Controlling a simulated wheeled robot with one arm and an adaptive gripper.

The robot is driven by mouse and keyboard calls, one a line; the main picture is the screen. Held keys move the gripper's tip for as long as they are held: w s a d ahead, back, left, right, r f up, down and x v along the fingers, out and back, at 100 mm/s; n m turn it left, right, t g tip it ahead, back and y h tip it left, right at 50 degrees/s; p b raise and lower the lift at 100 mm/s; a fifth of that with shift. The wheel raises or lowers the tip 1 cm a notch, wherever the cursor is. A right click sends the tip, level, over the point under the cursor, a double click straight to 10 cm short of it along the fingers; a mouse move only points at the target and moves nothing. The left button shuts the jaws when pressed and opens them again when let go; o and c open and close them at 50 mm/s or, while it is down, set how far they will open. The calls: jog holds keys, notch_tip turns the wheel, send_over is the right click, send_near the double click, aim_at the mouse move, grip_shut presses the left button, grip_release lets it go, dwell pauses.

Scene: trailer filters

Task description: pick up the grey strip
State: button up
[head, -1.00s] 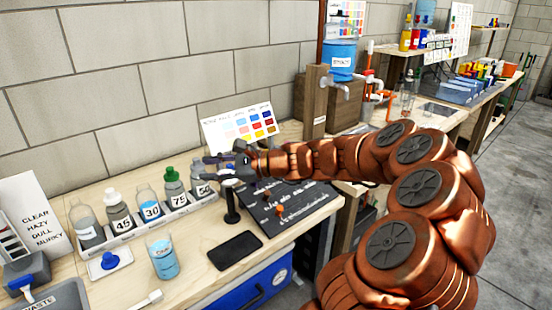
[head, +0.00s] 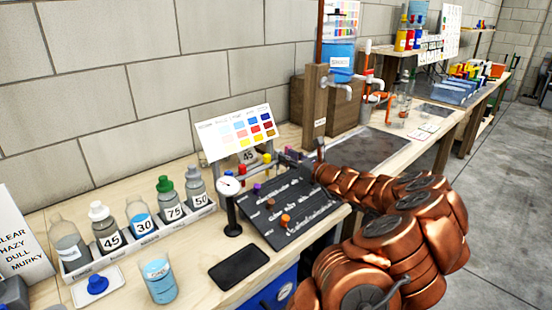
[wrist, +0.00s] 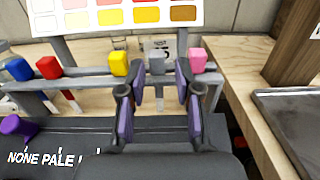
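The grey strip (wrist: 157,68) has a square grey cap and stands upright in the rack (wrist: 90,82), between a yellow-capped strip (wrist: 119,64) and a pink-capped strip (wrist: 197,60). My gripper (wrist: 158,88) is open in the wrist view, its purple-padded fingers on either side of the grey strip's line. The grey cap shows between and just beyond the fingertips, and I see no contact. In the head view my gripper (head: 290,158) is at the right end of the rack, and the grey strip cannot be made out there.
Blue-capped (wrist: 18,69) and red-capped (wrist: 49,67) strips stand farther left. The colour chart (head: 238,132) is behind the rack. A dark board (head: 290,208) with coloured pegs lies in front.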

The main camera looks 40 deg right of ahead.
aim_at(278, 150)
jog(key=shift+w+a+f, duration=0.1)
jog(key=shift+w, duration=2.45)
jog(key=c, duration=0.5)
